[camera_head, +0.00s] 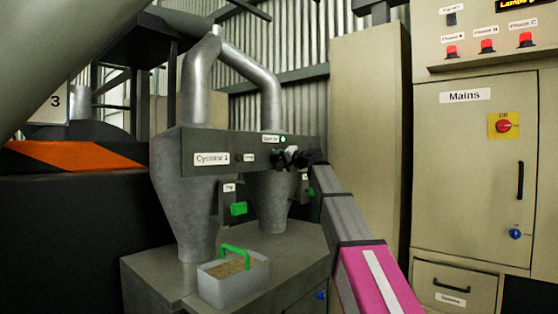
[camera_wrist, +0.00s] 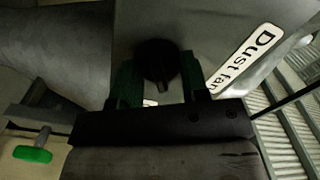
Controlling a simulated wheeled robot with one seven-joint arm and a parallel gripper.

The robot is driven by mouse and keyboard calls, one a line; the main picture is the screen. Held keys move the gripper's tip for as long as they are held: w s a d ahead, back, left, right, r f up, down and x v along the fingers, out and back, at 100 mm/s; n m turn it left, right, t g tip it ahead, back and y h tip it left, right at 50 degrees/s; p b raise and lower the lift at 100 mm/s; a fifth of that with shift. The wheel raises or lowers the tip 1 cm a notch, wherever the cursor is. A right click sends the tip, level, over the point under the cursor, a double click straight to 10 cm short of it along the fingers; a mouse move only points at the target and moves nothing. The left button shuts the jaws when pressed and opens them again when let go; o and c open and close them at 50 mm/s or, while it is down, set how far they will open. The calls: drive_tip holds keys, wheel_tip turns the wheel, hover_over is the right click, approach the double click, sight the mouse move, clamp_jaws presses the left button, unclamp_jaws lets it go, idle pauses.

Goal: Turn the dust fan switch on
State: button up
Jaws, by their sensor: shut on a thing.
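The dust fan switch is a round dark knob (camera_wrist: 157,58) on a grey panel in the wrist view, beside a white "Dust fan" label (camera_wrist: 243,60). My gripper (camera_wrist: 160,78) has its two dark green fingers on either side of the knob and is shut on it. A short pointer on the knob faces down toward the gripper in this view. In the head view, my gripper (camera_head: 290,157) reaches the right part of the grey cyclone panel (camera_head: 215,143) and mostly hides the knob. A small green lamp (camera_head: 283,139) shows beside the label there.
Two grey cyclone cones (camera_head: 183,195) stand under the panel, with green-handled gates below it. A grey bin (camera_head: 225,286) with a green handle sits on the stand. A beige mains cabinet (camera_head: 463,140) with a red switch stands at the right.

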idle(0.3)
drive_tip(key=o, duration=0.9)
drive_tip(key=shift+s+d, duration=0.1)
drive_tip(key=v, duration=1)
drive_tip(key=shift+s+d, duration=0.2)
drive_tip(key=shift+d, duration=0.05)
